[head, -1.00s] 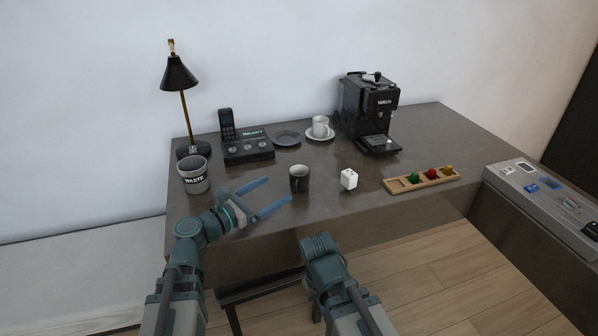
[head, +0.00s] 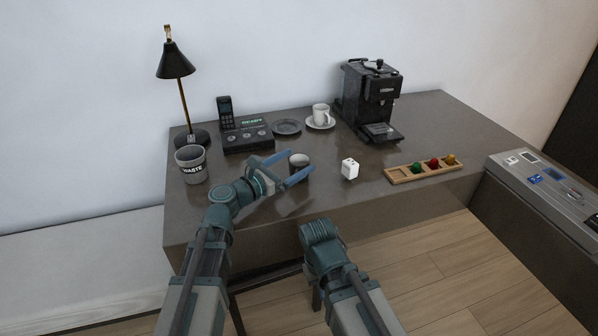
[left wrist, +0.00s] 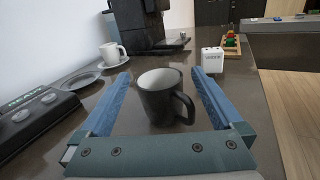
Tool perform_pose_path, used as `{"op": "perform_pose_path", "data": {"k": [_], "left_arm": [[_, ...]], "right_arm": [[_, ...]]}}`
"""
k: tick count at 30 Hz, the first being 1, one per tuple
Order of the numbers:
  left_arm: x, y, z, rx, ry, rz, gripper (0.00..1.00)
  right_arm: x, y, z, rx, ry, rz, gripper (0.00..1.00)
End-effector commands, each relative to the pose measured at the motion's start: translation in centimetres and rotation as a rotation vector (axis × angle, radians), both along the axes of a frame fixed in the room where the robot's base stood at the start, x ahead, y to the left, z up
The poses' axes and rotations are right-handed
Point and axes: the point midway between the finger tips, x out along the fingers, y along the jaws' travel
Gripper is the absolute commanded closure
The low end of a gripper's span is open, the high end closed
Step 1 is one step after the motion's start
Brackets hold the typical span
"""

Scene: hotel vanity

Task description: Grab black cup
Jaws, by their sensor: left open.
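The black cup (head: 299,160) stands upright on the dark desk, partly hidden behind my left gripper in the head view. My left gripper (head: 294,166) is open, its blue fingers reaching toward the cup. In the left wrist view the black cup (left wrist: 164,98) stands between the two spread fingers of the left gripper (left wrist: 162,84), with its handle turned toward the right finger. The cup's inside is light grey. I cannot tell whether a finger touches it. My right arm is at the desk's front edge; its gripper fingers do not show.
A white cube-shaped adapter (head: 350,168) stands right of the cup. A waste bin (head: 191,166), lamp (head: 177,66) and phone dock (head: 247,136) are to the left. Behind are a dark saucer (head: 286,127), a white cup (head: 320,114) and a coffee machine (head: 370,97). A wooden tray (head: 404,178) lies right.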

Motion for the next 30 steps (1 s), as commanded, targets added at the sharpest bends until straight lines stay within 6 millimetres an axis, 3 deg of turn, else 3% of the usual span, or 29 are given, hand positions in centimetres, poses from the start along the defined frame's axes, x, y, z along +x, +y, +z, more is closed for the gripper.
{"op": "perform_pose_path", "data": {"k": [7,17,24,30], "left_arm": [[0.5,-0.5,-0.1,0.0,0.0,-0.001,0.0],[3.7,-3.4,-0.5,0.0,0.0,-0.002,0.0],[3.7,-3.6,-0.5,0.0,0.0,-0.001,0.0],[3.7,-3.6,-0.5,0.0,0.0,-0.001,0.34]], "right_arm": [[0.0,0.0,-0.2,0.0,0.0,0.0,1.0],[0.0,0.0,-0.5,-0.001,0.0,0.0,1.0],[0.0,0.0,-0.5,-0.001,0.0,0.0,1.0],[0.0,0.0,-0.5,-0.001,0.0,0.0,1.0]]}}
